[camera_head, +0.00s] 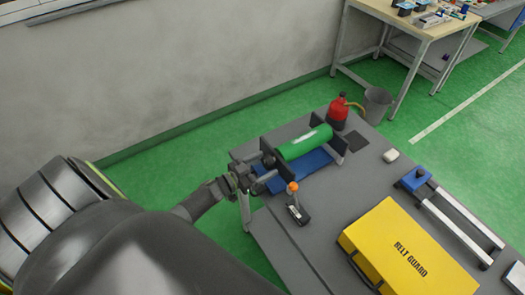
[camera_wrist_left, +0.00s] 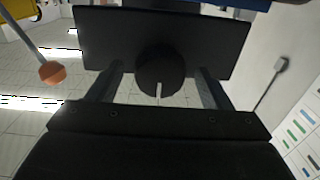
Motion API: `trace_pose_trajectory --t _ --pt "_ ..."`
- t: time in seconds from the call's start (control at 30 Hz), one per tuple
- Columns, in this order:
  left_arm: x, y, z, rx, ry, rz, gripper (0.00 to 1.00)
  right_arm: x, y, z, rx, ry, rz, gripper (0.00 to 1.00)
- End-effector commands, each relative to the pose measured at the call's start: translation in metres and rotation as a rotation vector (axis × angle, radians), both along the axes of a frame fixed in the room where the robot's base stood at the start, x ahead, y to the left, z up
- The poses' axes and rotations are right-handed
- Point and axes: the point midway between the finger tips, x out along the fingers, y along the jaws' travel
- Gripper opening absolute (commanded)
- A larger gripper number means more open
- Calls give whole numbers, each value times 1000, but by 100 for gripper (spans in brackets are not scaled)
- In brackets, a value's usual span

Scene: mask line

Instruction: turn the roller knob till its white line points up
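The green roller (camera_head: 305,143) lies between dark end plates on a blue base at the bench's left edge. My left gripper (camera_head: 262,164) is at its left end, where the knob is hard to make out. In the left wrist view the round black knob (camera_wrist_left: 160,68) sits before a dark plate, between my two open fingers (camera_wrist_left: 160,88), with a visible gap on each side. That view is upside down, with ceiling lights low. The knob's short white line (camera_wrist_left: 159,90) points to the picture's bottom, so roughly upward. My right gripper is not in view.
An orange-tipped lever (camera_head: 293,188) stands close to my left gripper. A red can (camera_head: 338,111) and grey bin (camera_head: 376,103) are behind the roller.

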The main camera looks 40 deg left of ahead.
Motion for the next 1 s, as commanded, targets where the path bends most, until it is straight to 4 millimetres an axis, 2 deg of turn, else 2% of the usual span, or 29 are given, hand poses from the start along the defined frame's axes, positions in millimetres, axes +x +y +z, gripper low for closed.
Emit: trace_pose_trajectory --t 0.4,0.57,0.67,1.0 --pt "0 0 1 0 -2 0 73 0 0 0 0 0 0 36" --pt "-9 5 0 1 -2 0 73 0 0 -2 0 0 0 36" --pt "-24 11 -1 4 -1 0 73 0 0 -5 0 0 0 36" --pt "-95 39 -4 3 2 -1 73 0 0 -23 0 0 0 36"
